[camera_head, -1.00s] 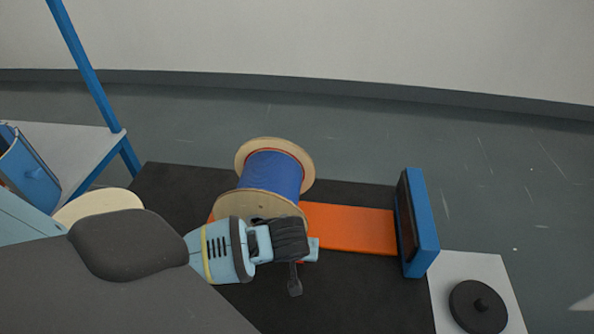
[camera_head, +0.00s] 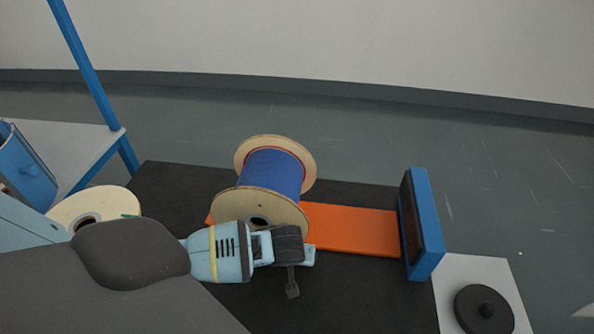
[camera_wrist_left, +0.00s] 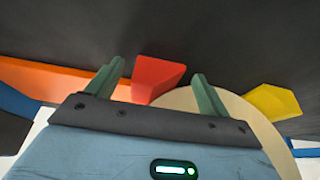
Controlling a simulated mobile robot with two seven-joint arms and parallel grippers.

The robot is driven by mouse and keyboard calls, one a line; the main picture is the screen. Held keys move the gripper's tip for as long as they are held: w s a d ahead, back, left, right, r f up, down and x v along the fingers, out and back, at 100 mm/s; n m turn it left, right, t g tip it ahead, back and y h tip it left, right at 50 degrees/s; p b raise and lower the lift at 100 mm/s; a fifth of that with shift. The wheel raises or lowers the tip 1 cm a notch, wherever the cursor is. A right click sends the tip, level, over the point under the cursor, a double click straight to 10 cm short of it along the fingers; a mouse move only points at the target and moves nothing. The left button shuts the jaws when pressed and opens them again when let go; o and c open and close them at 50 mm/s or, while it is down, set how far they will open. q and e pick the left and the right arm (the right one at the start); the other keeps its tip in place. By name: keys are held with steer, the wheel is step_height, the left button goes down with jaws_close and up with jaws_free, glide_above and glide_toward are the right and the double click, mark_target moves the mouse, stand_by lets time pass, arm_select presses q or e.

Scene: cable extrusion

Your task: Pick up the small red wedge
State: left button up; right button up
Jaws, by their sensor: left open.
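The small red wedge (camera_wrist_left: 158,76) shows in the left wrist view, against the dark table top and close to the pale round flange of a spool. It lies between the lines of my left gripper's two greenish fingers (camera_wrist_left: 159,68). The fingers are apart and I see no contact with the wedge. In the head view my left arm reaches in front of the blue cable spool (camera_head: 272,172), and the red wedge is hidden there. My right gripper is in neither current view.
A yellow wedge (camera_wrist_left: 273,102) lies right of the red one. An orange strip (camera_head: 350,228) runs to an upright blue frame (camera_head: 426,225). Another pale spool (camera_head: 65,212) is at left, partly behind my arm.

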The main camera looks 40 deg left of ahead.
arm_select(q)
steer(key=c, duration=1.1)
steer(key=shift+r, duration=0.1)
